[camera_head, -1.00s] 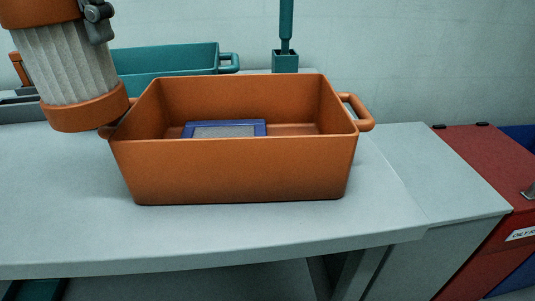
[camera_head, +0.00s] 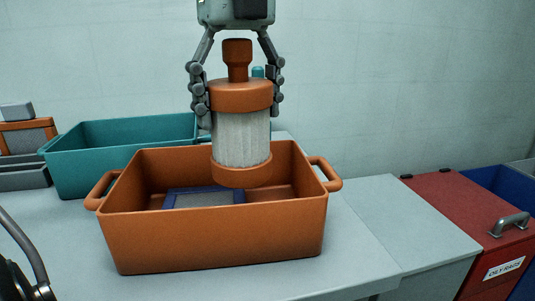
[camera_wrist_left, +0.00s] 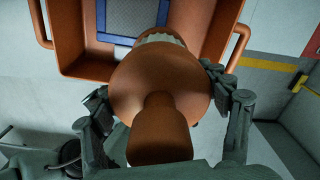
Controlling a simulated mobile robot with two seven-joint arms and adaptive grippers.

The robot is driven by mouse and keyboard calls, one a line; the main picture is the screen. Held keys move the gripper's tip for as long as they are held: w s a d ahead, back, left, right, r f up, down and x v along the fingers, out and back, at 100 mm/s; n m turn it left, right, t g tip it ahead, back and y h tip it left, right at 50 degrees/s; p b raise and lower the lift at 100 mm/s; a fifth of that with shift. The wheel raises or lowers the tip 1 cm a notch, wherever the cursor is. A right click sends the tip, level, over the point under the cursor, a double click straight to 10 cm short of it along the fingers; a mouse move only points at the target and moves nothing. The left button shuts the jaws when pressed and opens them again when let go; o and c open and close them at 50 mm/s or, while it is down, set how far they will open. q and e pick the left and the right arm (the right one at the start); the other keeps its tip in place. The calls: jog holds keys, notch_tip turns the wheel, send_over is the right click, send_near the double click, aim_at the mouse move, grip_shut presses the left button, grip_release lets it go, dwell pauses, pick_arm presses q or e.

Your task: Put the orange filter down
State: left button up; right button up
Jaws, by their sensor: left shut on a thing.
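The orange filter (camera_head: 241,138) is a pleated pale cylinder with orange end caps and an orange neck on top. My left gripper (camera_head: 239,100) is shut on its upper cap and holds it upright. In the head view its lower cap overlaps the right inner part of the orange crate (camera_head: 215,238); whether it is below the rim I cannot tell. In the left wrist view the filter (camera_wrist_left: 160,85) fills the middle between the fingers (camera_wrist_left: 165,105) and covers part of the crate's wall (camera_wrist_left: 88,70). My right gripper is not in view.
A blue-framed grey panel (camera_head: 204,198) lies inside the orange crate, left of the filter. A teal crate (camera_head: 120,150) stands behind it to the left, on the grey table (camera_head: 365,235). A red box (camera_head: 455,215) stands at the right. The table right of the orange crate is clear.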

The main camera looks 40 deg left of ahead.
pick_arm(q)
jog(key=w+d+f, duration=0.2)
jog(key=w+f, duration=0.3)
jog(key=f, duration=0.2)
jog(key=shift+f+p, duration=0.15)
jog(key=shift+p, duration=0.3)
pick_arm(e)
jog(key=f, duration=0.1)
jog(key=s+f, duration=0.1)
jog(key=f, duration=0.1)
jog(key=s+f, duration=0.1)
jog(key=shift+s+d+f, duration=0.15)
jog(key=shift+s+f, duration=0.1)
pick_arm(q)
jog(key=shift+w, duration=0.1)
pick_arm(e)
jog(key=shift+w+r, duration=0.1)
pick_arm(q)
jog(key=shift+f+b, duration=0.3)
jog(key=shift+b, duration=0.05)
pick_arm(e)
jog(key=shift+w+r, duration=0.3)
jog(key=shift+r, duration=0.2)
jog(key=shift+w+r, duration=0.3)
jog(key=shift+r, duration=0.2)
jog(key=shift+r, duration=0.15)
